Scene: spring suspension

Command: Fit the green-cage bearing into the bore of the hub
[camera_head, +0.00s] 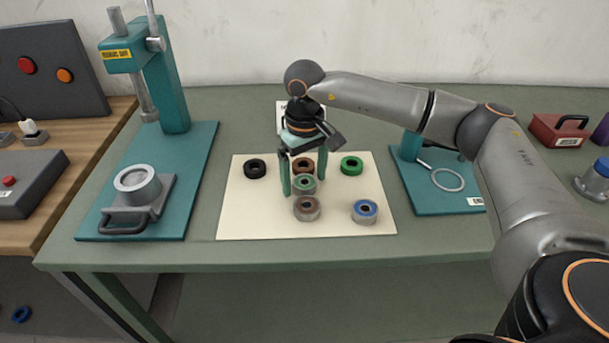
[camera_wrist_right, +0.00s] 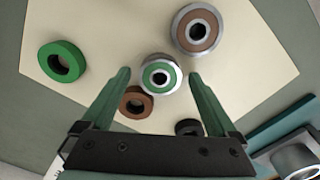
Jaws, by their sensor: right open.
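The green-cage bearing (camera_head: 304,188) is a small silver ring with a green face. It lies flat on the cream mat, and it also shows in the wrist view (camera_wrist_right: 158,63). My right gripper (camera_head: 304,184) points down with its fingers on either side of this bearing. It is open, and in the wrist view (camera_wrist_right: 160,75) a gap shows at both fingers. The hub (camera_head: 138,185) is a grey cylinder with an open bore, on a handled grey block under the teal press at the left. Part of it shows in the wrist view (camera_wrist_right: 296,160). My left gripper is out of view.
The cream mat (camera_head: 235,215) also holds brown-cage (camera_head: 307,213) and blue-cage (camera_head: 365,216) bearings, plus black (camera_head: 247,169), brown (camera_head: 296,165) and green (camera_head: 344,166) rings. The teal press (camera_head: 172,95) rises behind the hub. A teal stand (camera_head: 410,147) is at the right.

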